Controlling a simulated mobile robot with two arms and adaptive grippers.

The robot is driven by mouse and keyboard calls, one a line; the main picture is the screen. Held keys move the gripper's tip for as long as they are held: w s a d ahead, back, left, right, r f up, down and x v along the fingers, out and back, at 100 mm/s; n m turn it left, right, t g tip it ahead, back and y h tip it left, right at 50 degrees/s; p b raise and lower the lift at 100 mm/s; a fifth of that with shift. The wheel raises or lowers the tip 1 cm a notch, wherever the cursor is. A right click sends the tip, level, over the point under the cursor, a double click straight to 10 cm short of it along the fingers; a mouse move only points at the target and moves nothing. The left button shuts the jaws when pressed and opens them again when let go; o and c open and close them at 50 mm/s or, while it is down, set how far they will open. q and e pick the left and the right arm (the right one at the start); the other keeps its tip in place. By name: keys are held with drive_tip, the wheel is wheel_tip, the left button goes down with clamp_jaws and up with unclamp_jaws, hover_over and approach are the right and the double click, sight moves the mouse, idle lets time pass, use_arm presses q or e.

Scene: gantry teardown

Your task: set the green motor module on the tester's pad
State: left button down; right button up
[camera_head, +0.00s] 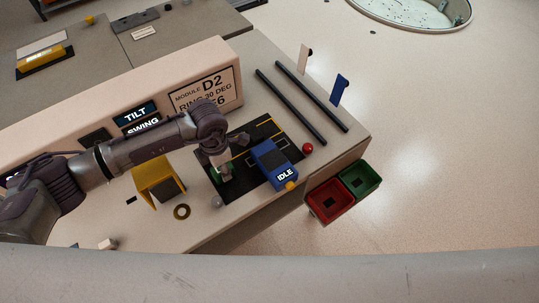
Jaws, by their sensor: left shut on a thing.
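My left gripper (233,157) reaches in from the left and is above the dark pad area. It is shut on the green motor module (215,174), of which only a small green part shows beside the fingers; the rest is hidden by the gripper. The blue tester (270,158), with a screen reading IDLE, stands just right of the gripper on a black mat (240,187) with yellow and white lines. I cannot tell whether the module touches the mat. My right gripper is not in view.
A yellow bracket (146,171), a brass ring (182,212) and a grey ball (216,202) lie left of the mat. A red ball (307,148) is to the right. Black rails (292,106) lie behind. Red (331,201) and green (361,178) bins hang off the bench's right edge.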

use_arm(q)
drive_tip(key=shift+r+p, duration=1.85)
drive_tip(key=shift+r, duration=1.35)
drive_tip(key=shift+f, duration=0.1)
